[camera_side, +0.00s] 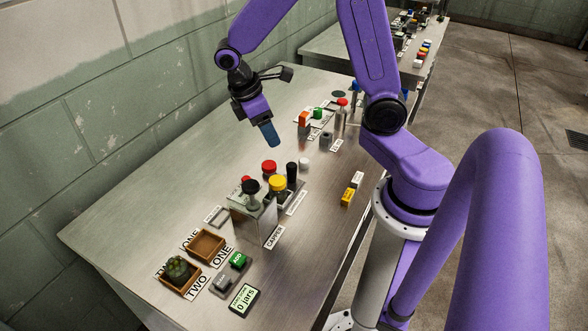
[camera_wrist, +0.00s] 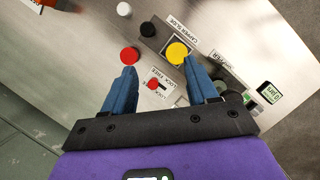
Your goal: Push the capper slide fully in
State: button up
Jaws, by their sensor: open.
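The capper (camera_side: 252,218) is a grey boxy unit with a black knob on top, standing mid-table beside its CAPPER label. The capper slide's label (camera_wrist: 180,27) lies beside a yellow round top (camera_wrist: 177,53) on a grey square part; the yellow top also shows in the side view (camera_side: 277,184), just behind the capper. I cannot tell how far in the slide is. My gripper (camera_wrist: 161,68) is open and empty, its blue fingers apart. In the side view my gripper (camera_side: 270,143) hangs well above the table, behind the capper, touching nothing.
A red round top (camera_side: 268,167), a black cylinder (camera_side: 291,172) and a white knob (camera_side: 304,164) stand close to the slide. Two brown trays (camera_side: 207,246) and a jar counter (camera_side: 244,299) are at the near end. The table's left side is clear.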

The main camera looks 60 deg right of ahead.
aim_at(291, 165)
jog(key=shift+g, duration=0.3)
jog(key=x, duration=0.6)
jog(key=w+d+x, duration=0.1)
jog(key=x, duration=0.5)
jog(key=w+d+x, duration=0.1)
jog(key=x, duration=0.5)
jog(key=shift+s+d+f, duration=0.1)
jog(key=shift+d+f, duration=0.1)
jog(key=shift+f, duration=0.15)
